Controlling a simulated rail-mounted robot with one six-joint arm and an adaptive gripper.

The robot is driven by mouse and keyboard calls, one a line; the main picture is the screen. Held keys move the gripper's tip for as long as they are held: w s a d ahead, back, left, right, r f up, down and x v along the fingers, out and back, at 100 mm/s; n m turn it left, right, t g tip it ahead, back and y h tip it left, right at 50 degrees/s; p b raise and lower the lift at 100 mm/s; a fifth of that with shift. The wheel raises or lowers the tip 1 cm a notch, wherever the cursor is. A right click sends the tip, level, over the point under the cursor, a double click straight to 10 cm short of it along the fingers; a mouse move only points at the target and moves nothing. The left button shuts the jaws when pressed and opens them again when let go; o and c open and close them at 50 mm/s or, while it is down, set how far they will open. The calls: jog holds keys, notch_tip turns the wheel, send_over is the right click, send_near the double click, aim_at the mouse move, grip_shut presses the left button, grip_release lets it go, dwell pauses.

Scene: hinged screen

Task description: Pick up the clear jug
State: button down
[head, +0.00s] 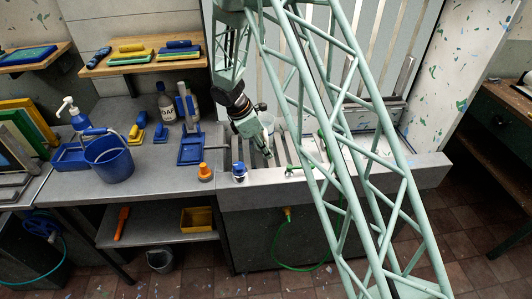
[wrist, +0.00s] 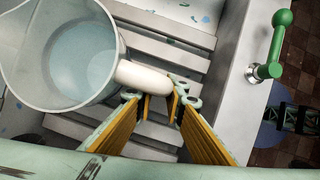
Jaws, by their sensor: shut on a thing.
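The clear jug (wrist: 75,55) is at the upper left of the wrist view, over a slatted white rack. Its pale handle (wrist: 145,77) points right toward my fingers. My gripper (wrist: 162,105), with orange-padded fingers, is shut on the handle end. In the head view my gripper (head: 268,153) reaches down into the sink area. The jug (head: 267,118) shows there only in part, behind my gripper. I cannot tell whether the jug touches the rack.
A green tap (wrist: 268,70) stands on the sink's rim to the right of the fingers. A blue-capped pot (head: 239,172) and an orange-topped one (head: 205,172) stand by the sink's left end. A blue bucket (head: 109,160) stands farther left.

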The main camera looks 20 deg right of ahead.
aim_at(266, 135)
jog(key=shift+r+p, duration=0.4)
jog(key=shift+r, duration=4)
jog(key=shift+d+r+m+g+b, duration=0.1)
jog(key=shift+d+m+g+b, duration=0.3)
jog(key=shift+m, duration=0.8)
jog(key=shift+s+a+r+m+g+y+b, duration=0.3)
jog(key=shift+r+m+g+b, duration=0.3)
jog(key=shift+m, duration=1.15)
jog(key=shift+s+a+r+m+g+y+b, duration=0.2)
jog(key=shift+r+m+g+y+b, duration=0.35)
jog(key=shift+m, duration=1.25)
jog(key=shift+s+a+r+m+g+y+b, duration=0.25)
jog(key=shift+r+m+g+b, duration=0.4)
jog(key=shift+m, duration=1.1)
jog(key=shift+f, duration=0.15)
